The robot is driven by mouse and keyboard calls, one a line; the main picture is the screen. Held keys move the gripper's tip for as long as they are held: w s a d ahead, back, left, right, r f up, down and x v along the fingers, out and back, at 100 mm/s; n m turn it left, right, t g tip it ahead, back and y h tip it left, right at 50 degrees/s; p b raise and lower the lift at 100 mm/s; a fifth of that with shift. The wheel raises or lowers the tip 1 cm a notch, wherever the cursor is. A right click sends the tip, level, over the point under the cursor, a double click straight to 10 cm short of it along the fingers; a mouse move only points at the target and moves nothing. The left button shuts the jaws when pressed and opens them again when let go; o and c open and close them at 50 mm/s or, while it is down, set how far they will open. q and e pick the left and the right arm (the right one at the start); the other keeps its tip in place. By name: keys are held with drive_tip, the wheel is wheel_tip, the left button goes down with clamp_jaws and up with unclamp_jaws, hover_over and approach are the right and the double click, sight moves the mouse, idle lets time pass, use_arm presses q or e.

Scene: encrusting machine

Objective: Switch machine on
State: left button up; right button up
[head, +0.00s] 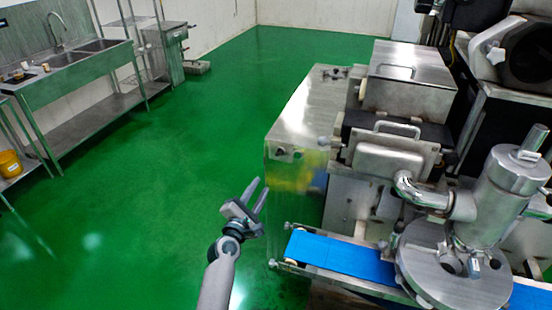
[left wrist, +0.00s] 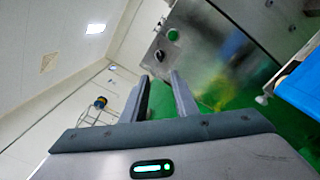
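The encrusting machine (head: 310,112) is a steel body on the right of the head view, with a blue conveyor belt (head: 340,256) at its front. Small dark and light controls (head: 286,153) sit on the upper part of its near side panel. In the left wrist view a green round button (left wrist: 159,55) and a dark knob (left wrist: 172,34) show on that panel. My left gripper (head: 253,192) is open and empty, left of the panel and apart from it. It also shows in the left wrist view (left wrist: 160,84). My right gripper is not in view.
A steel sink bench (head: 75,75) stands along the left wall, with a yellow bucket (head: 10,163) on a lower shelf. A large round steel unit (head: 470,265) stands over the belt at right. The green floor (head: 150,190) is clear between bench and machine.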

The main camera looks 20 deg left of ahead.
sight(278, 155)
use_arm(q)
drive_tip(key=shift+w+a+f, duration=0.1)
drive_tip(key=shift+w, duration=0.05)
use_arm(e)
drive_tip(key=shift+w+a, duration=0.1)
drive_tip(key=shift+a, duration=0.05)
